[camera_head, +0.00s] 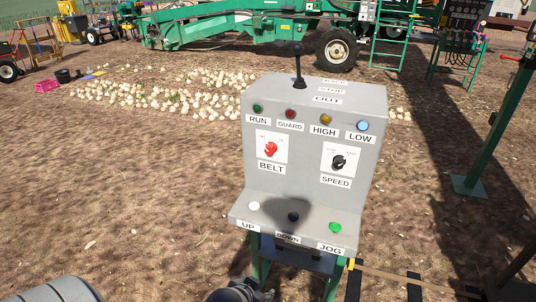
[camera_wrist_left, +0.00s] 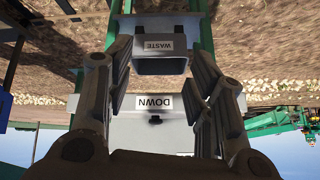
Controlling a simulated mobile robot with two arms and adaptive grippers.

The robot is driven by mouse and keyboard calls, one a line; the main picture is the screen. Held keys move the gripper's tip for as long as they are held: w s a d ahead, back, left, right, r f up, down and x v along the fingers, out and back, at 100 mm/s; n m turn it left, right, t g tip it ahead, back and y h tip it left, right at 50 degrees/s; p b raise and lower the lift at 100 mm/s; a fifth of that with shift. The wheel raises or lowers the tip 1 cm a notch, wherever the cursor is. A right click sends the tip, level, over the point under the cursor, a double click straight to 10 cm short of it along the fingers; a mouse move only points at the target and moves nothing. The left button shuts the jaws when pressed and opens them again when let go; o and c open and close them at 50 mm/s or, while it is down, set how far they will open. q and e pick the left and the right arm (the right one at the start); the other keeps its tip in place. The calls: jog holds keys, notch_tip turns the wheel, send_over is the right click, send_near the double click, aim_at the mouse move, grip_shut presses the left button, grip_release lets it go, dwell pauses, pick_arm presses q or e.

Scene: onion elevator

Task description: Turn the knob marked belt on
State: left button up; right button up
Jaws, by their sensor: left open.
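The grey control panel (camera_head: 310,105) stands in the middle of the head view. Its red belt knob (camera_head: 270,149) sits on a white plate above the label BELT, on the left of the upright face. A black speed knob (camera_head: 339,162) is to its right. My left gripper (camera_wrist_left: 160,70) is open, with nothing between its fingers. Its wrist view is upside down and shows a DOWN label (camera_wrist_left: 155,103) and a WASTE label (camera_wrist_left: 160,45) beyond the fingers. The belt knob cannot be made out there. My right gripper is not in view.
Lamps line the panel above the knobs, and a black lever (camera_head: 299,65) stands on top. White, black and green buttons (camera_head: 335,227) sit on the lower ledge. Onions (camera_head: 150,97) lie behind. A green post (camera_head: 493,130) stands at right.

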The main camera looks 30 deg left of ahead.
pick_arm(q)
jog(key=w+a+r+n+t+y, duration=0.2)
jog(key=w+a+r+t, duration=0.3)
jog(key=w+a+r, duration=0.45)
jog(key=t+y, duration=0.1)
jog(key=t, duration=0.4)
send_near(269, 151)
jog(key=shift+n, duration=0.4)
jog(key=p+x, duration=0.1)
jog(key=x, duration=0.8)
jog(key=shift+w+a+r, duration=0.15)
jog(key=shift+w, duration=0.05)
jog(key=c, duration=1)
